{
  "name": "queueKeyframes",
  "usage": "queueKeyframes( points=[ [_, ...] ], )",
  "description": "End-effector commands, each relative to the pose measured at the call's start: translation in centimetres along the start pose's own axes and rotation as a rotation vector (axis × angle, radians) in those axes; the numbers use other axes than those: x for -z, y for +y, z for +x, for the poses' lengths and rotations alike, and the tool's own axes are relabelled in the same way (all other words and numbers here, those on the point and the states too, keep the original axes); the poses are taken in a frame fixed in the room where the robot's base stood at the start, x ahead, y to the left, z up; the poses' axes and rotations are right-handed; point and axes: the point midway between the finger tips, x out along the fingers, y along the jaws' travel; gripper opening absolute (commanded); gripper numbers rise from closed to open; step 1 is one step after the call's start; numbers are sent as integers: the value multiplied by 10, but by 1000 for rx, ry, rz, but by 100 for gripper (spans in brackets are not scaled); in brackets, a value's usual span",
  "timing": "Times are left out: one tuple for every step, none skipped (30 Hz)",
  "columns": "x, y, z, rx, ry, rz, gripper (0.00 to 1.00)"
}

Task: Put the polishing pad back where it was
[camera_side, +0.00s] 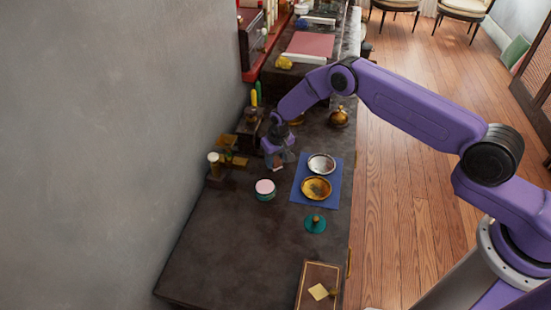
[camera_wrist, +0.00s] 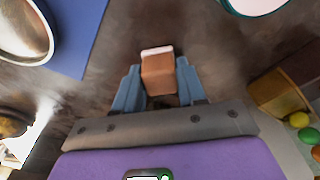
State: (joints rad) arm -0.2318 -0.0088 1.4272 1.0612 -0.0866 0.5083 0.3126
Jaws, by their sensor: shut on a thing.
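The polishing pad appears to be the small brown block with a white edge (camera_wrist: 158,70) between my fingers in the wrist view. My gripper (camera_wrist: 158,88) is shut on it. In the side view my gripper (camera_side: 278,160) points down over the dark counter, left of the blue mat. The pad (camera_side: 278,168) shows there as a small pinkish patch under the fingers. I cannot tell how far it is above the counter.
The blue mat (camera_side: 299,192) holds a silver bowl (camera_side: 321,163) and a golden bowl (camera_side: 316,187). A pink-topped jar (camera_side: 265,187) stands nearby. A wooden stand (camera_side: 230,158) is by the wall. A teal lid-like piece (camera_side: 316,224) lies in front. The front-left counter is clear.

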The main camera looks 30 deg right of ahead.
Motion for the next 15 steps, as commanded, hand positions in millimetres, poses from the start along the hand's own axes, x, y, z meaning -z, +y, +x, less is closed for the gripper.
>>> queueKeyframes(
  points=[
    [0,0,0,0,1,0,16],
    [0,0,0,0,1,0,16],
    [0,0,0,0,1,0,16],
    [0,0,0,0,1,0,16],
    [0,0,0,0,1,0,16],
    [0,0,1,0,0,0,16],
    [0,0,2,0,0,0,16],
    [0,0,2,0,0,0,16],
    [-1,0,3,0,0,0,43],
    [0,0,3,0,0,0,53],
    [0,0,3,0,0,0,63],
    [0,0,3,0,0,0,66],
    [0,0,3,0,0,0,66],
    [0,0,3,0,0,0,66],
    [0,0,3,0,0,0,66]
  ],
)
